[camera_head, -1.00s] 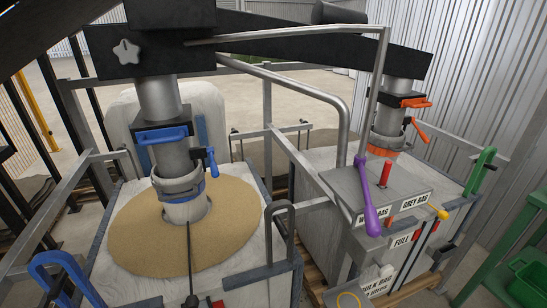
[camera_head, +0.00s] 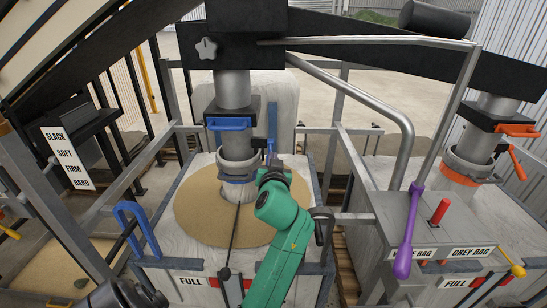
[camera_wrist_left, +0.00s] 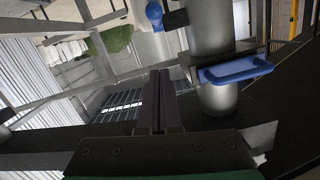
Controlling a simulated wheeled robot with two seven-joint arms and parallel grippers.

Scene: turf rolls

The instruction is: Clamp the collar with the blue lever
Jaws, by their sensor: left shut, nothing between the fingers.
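In the head view, a grey collar (camera_head: 239,170) sits around the filling spout (camera_head: 233,140) on the left, with a blue band beneath it. The collar's blue lever (camera_head: 270,146) is at its right side, mostly hidden by my left wrist. My left gripper (camera_head: 272,162) is beside the collar on its right, its fingers largely hidden behind the green wrist. In the left wrist view the gripper's dark fingers (camera_wrist_left: 159,82) are together and empty. The rounded blue lever end (camera_wrist_left: 154,14) shows beyond them, apart from the fingertips. My right gripper is not in view.
A blue handle (camera_head: 229,124) is on the block above the collar. Sand (camera_head: 195,213) surrounds the spout in the white bag. A black rod (camera_head: 234,235) stands in front. A purple lever (camera_head: 408,240) and a second spout with orange handles (camera_head: 515,130) are at the right.

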